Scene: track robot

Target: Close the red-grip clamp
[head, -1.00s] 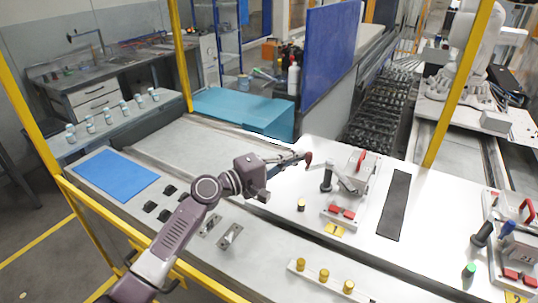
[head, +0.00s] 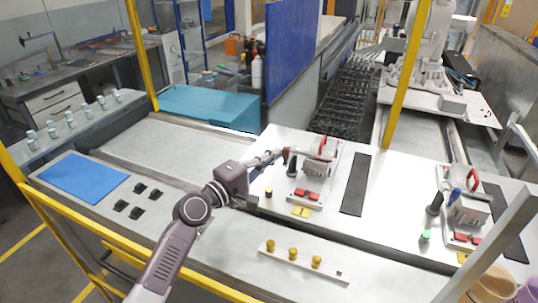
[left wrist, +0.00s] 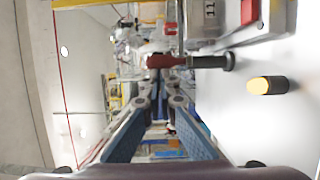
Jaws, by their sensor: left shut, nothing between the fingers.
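The red-grip clamp sits on the left fixture (head: 316,171) on the white table. Its dark red grip (head: 285,157) is at its left end, close to an upright black handle (head: 292,167). My left gripper (head: 278,154) is shut and empty, with its tips close to the red grip; touching or apart, I cannot tell. In the left wrist view the grip (left wrist: 162,61) lies across, just beyond the fingertips (left wrist: 160,88), with the black handle (left wrist: 213,62) to its right. The clamp's metal parts are partly hidden. My right gripper is not in view.
A second fixture (head: 467,210) with a blue-grip clamp (head: 454,196) stands to the right, beyond a black strip (head: 356,185). A small yellow-topped post (head: 269,192) stands near my gripper. A rail (head: 305,264) with yellow knobs lies in front.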

